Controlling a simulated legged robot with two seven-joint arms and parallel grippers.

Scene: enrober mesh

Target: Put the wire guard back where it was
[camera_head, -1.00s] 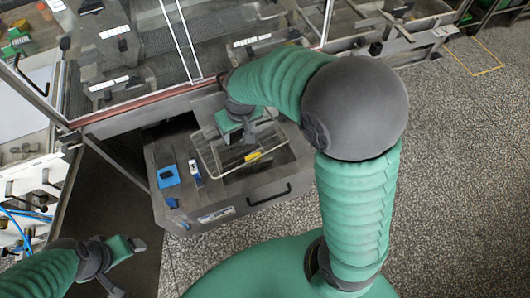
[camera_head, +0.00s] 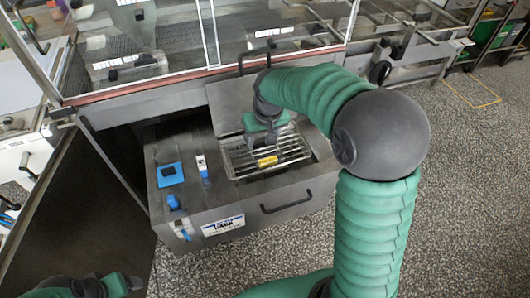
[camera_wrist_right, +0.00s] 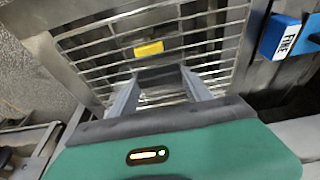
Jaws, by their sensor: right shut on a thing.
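The wire guard (camera_head: 290,148) is a grid of thin metal bars with a yellow tag (camera_head: 266,161). In the head view it lies at the opening in the top of a grey metal cabinet, roughly level; I cannot tell whether it rests fully on the rim. My right gripper (camera_head: 269,141) is above its far side and shut on it. In the right wrist view the guard (camera_wrist_right: 200,35) spreads beyond the fingers (camera_wrist_right: 163,97), its yellow tag just past them. My left gripper (camera_head: 133,283) is at the bottom left, away from the guard; its fingers are too small to read.
The cabinet (camera_head: 235,211) has a front handle and a raised panel behind the opening. On its top left are a blue pad (camera_head: 170,174), a white-and-blue labelled item (camera_head: 203,168) and a blue knob-like piece (camera_head: 173,202). A glazed machine stands behind. Speckled floor on the right is clear.

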